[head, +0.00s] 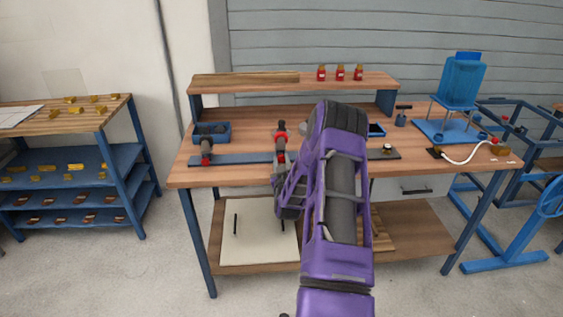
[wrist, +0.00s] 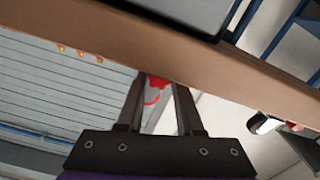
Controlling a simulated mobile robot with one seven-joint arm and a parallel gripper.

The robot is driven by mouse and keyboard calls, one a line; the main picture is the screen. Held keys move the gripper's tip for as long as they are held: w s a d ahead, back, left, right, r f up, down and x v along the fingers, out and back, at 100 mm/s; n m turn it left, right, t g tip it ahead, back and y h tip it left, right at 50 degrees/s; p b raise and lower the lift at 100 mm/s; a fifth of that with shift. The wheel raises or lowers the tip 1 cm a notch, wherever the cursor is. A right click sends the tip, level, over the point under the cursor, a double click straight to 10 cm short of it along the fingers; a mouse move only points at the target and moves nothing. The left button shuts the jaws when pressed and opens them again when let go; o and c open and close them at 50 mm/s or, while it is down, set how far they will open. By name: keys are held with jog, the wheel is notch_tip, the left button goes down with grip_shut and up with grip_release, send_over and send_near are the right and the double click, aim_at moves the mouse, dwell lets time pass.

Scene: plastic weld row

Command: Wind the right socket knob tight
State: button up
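Two dark clamp-like sockets with red parts stand on a blue-grey base plate (head: 240,158) on the bench. The left socket (head: 206,150) is clear of my arm. The right socket (head: 281,133) has a red part facing the front edge, just beyond my gripper (head: 279,172). In the wrist view a red knob-like part (wrist: 157,84) shows between the fingers of my gripper (wrist: 155,85). The fingers stand apart with a gap between them; contact with the red part cannot be made out. My purple arm hides part of the bench right of the right socket.
The wooden bench top (head: 450,165) has a raised shelf (head: 300,88) with red bottles (head: 340,73). A blue bin (head: 212,131) stands behind the left socket. A blue stand (head: 460,85) and a white cable (head: 465,158) are at right. The bench edge crosses the wrist view.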

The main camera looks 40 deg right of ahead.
grip_shut()
jog(key=shift+f+b, duration=0.1)
jog(key=shift+b, duration=0.25)
jog(key=shift+m+b, duration=0.8)
jog(key=shift+m, duration=2.2)
jog(key=o, duration=0.8)
grip_release()
jog(key=shift+c, duration=0.2)
